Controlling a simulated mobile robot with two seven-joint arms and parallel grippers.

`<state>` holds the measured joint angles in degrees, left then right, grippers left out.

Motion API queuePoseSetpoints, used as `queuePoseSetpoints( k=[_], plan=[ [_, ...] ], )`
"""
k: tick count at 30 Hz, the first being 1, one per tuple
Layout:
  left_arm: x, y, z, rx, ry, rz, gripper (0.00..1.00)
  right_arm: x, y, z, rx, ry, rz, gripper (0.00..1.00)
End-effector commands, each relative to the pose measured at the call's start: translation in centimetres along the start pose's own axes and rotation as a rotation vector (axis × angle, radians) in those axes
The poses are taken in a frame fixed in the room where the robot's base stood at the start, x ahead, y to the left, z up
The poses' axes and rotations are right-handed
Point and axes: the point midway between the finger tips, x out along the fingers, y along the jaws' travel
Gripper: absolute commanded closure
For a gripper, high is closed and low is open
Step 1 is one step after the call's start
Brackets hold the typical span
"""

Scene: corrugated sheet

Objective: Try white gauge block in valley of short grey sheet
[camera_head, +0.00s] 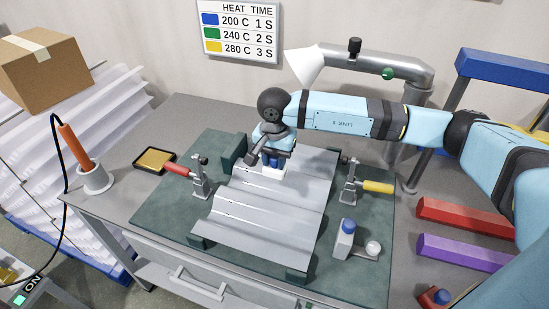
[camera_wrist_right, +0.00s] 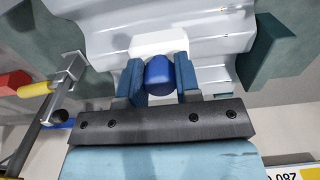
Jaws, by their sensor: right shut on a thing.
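The short grey corrugated sheet (camera_head: 265,215) lies on a dark green mat, its ridges and valleys running across the picture. My right gripper (camera_head: 275,160) is over the far part of the sheet, pointing down. It is shut on the blue knob (camera_wrist_right: 158,75) of the white gauge block (camera_head: 272,172). The wrist view shows the block (camera_wrist_right: 160,42) in front of the fingers, against the sheet (camera_wrist_right: 190,20). The block is at or just above the sheet's surface; I cannot tell whether it touches the valley. My left gripper is not in view.
A red-handled clamp (camera_head: 199,180) stands left of the sheet and a yellow-handled clamp (camera_head: 352,185) right of it. A soldering-style iron in a holder (camera_head: 95,178) is at the left.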

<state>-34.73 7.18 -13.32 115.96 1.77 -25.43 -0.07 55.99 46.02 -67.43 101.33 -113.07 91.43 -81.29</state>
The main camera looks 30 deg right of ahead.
Motion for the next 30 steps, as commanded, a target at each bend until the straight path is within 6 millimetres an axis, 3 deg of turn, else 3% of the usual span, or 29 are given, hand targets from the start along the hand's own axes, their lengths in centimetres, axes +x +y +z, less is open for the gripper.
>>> queuePoseSetpoints(
  k=[5, 16, 30],
  plan=[
    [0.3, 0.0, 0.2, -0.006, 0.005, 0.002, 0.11, 0.6, 0.0, 0.1, -0.001, 0.000, 0.000, 0.94],
    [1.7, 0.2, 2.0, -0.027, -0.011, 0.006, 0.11, 4.0, 0.0, 0.1, -0.001, 0.000, 0.001, 0.94],
    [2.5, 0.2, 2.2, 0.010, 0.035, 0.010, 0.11, 8.2, 0.0, 0.1, -0.002, 0.000, -0.001, 0.94]
  ],
)
